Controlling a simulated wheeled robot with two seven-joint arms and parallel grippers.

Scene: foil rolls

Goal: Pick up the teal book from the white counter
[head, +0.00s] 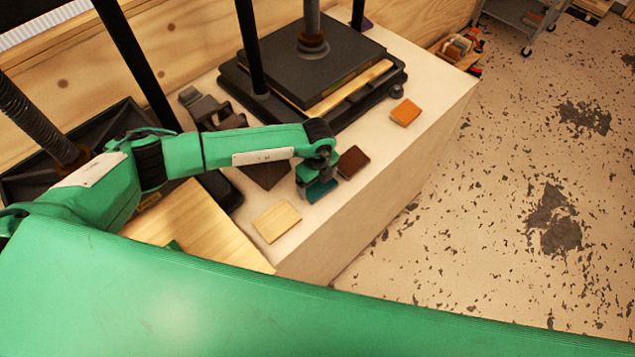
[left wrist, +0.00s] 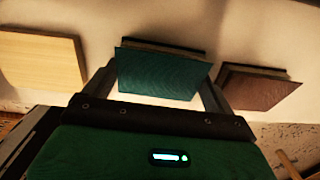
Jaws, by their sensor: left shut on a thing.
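The teal book (head: 322,190) is at the front edge of the white counter (head: 345,225), mostly under my left gripper (head: 316,183) in the head view. In the left wrist view the teal book (left wrist: 160,73) lies between the two fingers of my left gripper (left wrist: 160,85), which is shut on it. Whether the book touches the counter or is lifted, I cannot tell. My right gripper is not in view.
A pale wooden book (head: 277,221) lies left of the teal book, and a dark red-brown book (head: 352,162) to its right. An orange book (head: 405,112) lies farther along the counter. A black press (head: 318,70) stands behind. Open floor (head: 500,200) lies to the right.

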